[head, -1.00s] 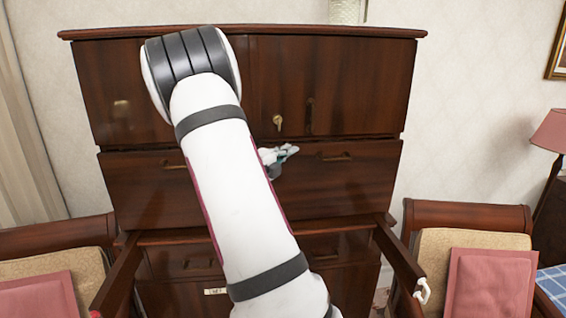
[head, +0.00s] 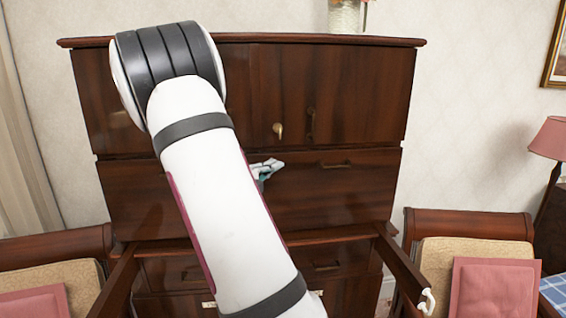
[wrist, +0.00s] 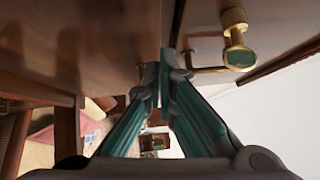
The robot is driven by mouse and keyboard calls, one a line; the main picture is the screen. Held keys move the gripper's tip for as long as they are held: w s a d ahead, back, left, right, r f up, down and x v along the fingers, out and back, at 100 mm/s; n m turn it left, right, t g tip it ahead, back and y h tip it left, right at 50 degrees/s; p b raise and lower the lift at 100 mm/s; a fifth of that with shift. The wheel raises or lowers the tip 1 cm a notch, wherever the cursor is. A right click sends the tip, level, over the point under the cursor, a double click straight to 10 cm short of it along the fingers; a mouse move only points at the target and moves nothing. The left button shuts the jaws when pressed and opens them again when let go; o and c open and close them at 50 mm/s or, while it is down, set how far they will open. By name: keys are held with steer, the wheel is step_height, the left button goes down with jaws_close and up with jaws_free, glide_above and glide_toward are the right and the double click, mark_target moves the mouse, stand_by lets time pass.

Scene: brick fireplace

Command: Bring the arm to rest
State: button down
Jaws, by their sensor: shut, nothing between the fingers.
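My gripper (wrist: 162,85) is shut and empty in the wrist view, its two teal fingers meeting at the tips. In the head view only a small part of my gripper (head: 266,168) shows past my white arm, in front of the dark wooden cabinet (head: 340,90). My arm rises from the bottom of the head view and bends at its top left, hiding part of the cabinet. In the wrist view a brass knob (wrist: 235,25) and a brass handle stand close to the right of the fingers. I cannot tell the exact gap.
Two wooden chairs with pink cushions (head: 496,285) flank the cabinet. Wooden side rails (head: 400,268) extend forward from the cabinet's lower part. A white clip or hook (head: 426,301) is on the right rail. A lamp (head: 549,138) stands at far right, and a vase (head: 345,15) on top.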

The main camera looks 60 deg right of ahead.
steer(key=a, duration=0.5)
steer(key=shift+w+f, duration=0.15)
steer(key=shift+f, duration=0.1)
